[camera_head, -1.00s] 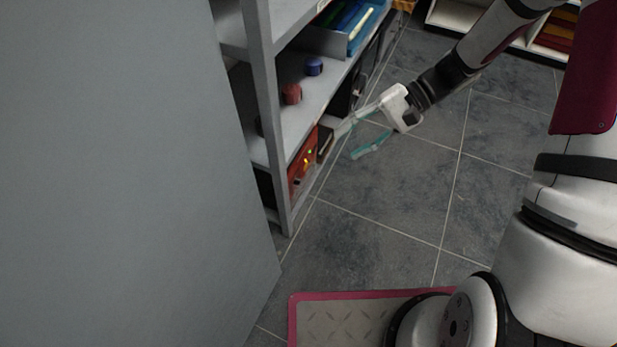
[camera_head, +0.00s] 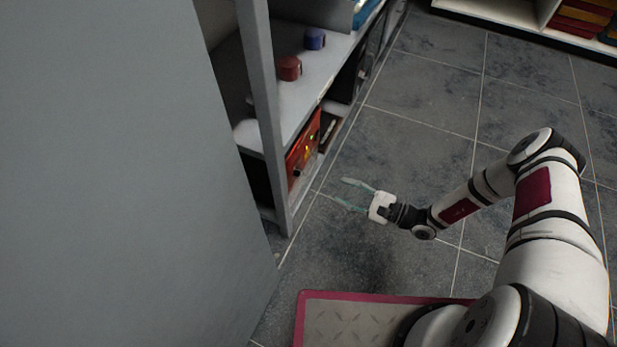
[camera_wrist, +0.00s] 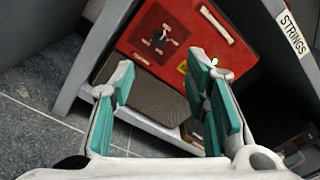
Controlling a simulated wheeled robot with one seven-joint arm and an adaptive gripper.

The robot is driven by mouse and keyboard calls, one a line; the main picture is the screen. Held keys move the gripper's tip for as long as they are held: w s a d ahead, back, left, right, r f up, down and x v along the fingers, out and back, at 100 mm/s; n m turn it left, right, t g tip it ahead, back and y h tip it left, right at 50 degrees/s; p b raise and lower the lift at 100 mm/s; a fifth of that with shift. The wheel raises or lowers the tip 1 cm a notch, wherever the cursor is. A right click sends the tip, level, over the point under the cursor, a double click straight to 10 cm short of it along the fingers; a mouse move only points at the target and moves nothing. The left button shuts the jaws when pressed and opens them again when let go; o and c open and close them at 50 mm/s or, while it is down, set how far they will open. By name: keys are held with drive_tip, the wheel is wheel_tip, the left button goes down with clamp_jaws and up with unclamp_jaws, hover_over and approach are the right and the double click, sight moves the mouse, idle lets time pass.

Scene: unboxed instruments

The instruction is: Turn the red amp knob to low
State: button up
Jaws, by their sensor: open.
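The red amp (camera_head: 300,150) stands on the lower shelf of the grey unit, its front towards the floor area. In the wrist view its red panel (camera_wrist: 190,30) is tilted and fills the top middle. A dark knob-like shape (camera_wrist: 160,39) with pale marks shows on that panel; its setting cannot be read. My gripper (camera_head: 345,193) is open and empty, with teal finger pads. It is over the floor to the right of the amp, apart from it, with its fingers pointing towards the shelf.
A red-brown knob-like object (camera_head: 289,68) and a blue one (camera_head: 315,39) sit on the shelf above. The shelf's grey upright (camera_head: 265,110) stands beside the amp. A large grey panel (camera_head: 110,180) blocks the left. A "STRINGS" label (camera_wrist: 293,33) shows. The tiled floor (camera_head: 420,120) is clear.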

sight(301, 173)
drive_tip(key=b+x, duration=0.1)
drive_tip(key=x, duration=0.3)
drive_tip(key=b+x, duration=0.2)
drive_tip(key=x, duration=0.3)
drive_tip(key=b+x, duration=0.1)
drive_tip(key=x, duration=0.4)
drive_tip(key=shift+d+f, duration=0.1)
drive_tip(key=shift+f, duration=0.15)
clamp_jaws()
